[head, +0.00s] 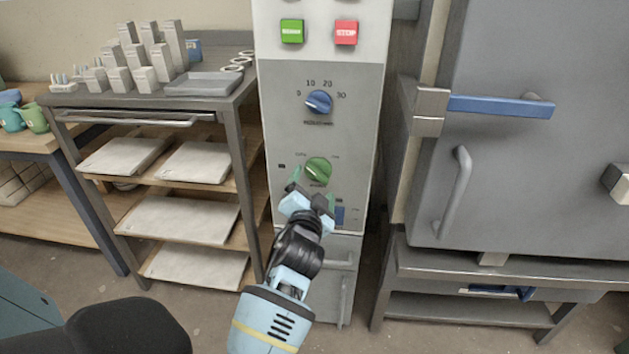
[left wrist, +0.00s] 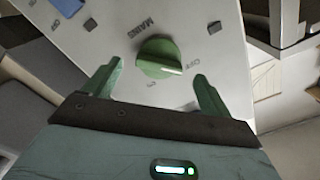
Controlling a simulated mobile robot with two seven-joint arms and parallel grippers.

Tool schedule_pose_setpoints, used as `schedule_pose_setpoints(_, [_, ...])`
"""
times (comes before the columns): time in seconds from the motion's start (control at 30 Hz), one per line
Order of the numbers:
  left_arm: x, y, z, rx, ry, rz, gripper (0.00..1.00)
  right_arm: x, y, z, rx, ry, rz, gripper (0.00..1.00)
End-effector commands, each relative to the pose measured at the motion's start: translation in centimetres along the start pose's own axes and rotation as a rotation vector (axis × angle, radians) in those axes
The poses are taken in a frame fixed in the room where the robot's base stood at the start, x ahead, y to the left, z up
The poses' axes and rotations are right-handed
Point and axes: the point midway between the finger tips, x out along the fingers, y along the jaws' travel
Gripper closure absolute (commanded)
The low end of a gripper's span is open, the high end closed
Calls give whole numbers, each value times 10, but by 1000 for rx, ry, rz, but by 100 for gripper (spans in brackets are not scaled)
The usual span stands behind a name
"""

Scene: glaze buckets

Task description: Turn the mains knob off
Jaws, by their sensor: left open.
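The green mains knob (head: 318,169) is on the front of the grey control panel (head: 350,130), below a blue knob (head: 318,101). In the left wrist view the green knob (left wrist: 159,57) sits beyond and between the fingertips, with the label MAINS beside it. Its raised grip bar runs across the picture, from one finger side toward the other. My left gripper (head: 312,190) is open and empty, just below and in front of the green knob. In the left wrist view its two green fingers (left wrist: 158,82) stand apart, and I see no contact with the knob. My right gripper is not in view.
A green button (head: 292,31) and a red STOP button (head: 346,32) sit at the panel's top. A shelf rack (head: 150,100) with slabs stands left. A grey kiln door (head: 520,170) with a blue lever (head: 500,105) stands right.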

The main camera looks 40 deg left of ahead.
Motion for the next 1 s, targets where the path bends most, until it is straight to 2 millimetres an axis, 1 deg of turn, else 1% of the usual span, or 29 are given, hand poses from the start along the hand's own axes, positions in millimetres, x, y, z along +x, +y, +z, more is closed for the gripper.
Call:
schedule_pose_setpoints(0.03, [-10,1,0,-2,-1,2,16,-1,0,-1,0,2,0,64])
schedule_pose_setpoints(0.1, [-21,0,0,-3,-1,2,16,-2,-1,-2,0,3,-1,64])
schedule_pose_setpoints(0.2, [-34,1,0,-3,0,3,16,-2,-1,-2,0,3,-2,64])
schedule_pose_setpoints(0.33, [-45,1,0,-2,0,2,16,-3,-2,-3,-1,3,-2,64])
schedule_pose_setpoints(0.5, [-48,0,0,-1,1,1,16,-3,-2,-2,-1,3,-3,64])
schedule_pose_setpoints(1.0, [-48,0,0,-2,1,1,16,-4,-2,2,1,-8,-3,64])
